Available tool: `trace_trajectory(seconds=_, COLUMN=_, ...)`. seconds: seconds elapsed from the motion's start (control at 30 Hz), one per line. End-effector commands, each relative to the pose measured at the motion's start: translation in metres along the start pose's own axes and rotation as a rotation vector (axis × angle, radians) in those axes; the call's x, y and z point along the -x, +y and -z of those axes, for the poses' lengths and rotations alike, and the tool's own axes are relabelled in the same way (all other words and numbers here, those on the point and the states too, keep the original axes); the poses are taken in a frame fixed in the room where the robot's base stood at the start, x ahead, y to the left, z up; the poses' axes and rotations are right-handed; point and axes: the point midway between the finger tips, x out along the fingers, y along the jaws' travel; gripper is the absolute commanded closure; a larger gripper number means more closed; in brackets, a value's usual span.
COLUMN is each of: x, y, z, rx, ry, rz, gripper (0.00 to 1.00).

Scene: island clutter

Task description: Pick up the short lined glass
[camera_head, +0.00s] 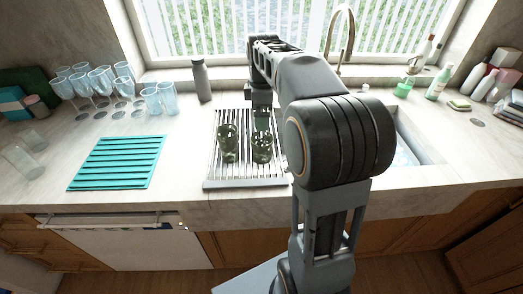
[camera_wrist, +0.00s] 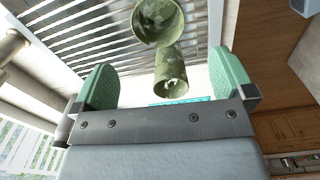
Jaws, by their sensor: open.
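Two dark green see-through glasses stand on the drying rack (camera_head: 212,172): a left glass (camera_head: 228,140) and a right glass (camera_head: 262,152). I cannot tell which is the short lined one. My gripper (camera_head: 262,118) hangs over the rack, at the back of the right glass and partly behind it. In the wrist view my gripper (camera_wrist: 163,72) is open, its green pads wide apart. One green glass (camera_wrist: 171,80) shows between the pads, with a gap on both sides. The other green glass (camera_wrist: 158,20) shows beyond it, at the top edge.
Stemmed glasses (camera_head: 100,80) and light blue tumblers (camera_head: 160,98) stand at the back left. Two clear glasses (camera_head: 22,160) are at the far left. A teal mat (camera_head: 115,162) lies empty. A grey bottle (camera_head: 201,80) stands behind the rack. The sink (camera_head: 404,155) is at right.

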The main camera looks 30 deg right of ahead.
Motion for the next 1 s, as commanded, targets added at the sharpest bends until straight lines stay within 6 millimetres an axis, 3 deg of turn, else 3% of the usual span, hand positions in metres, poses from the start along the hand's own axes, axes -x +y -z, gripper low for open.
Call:
trace_trajectory(seconds=0.4, x=-0.066, y=0.005, z=0.000, rx=0.042, ry=-0.003, rz=0.012, gripper=0.00)
trace_trajectory(seconds=0.73, x=-0.088, y=0.004, z=0.000, rx=0.041, ry=-0.003, rz=0.011, gripper=0.00)
trace_trajectory(seconds=1.0, x=-0.123, y=0.004, z=0.002, rx=0.040, ry=-0.003, rz=0.011, gripper=0.00)
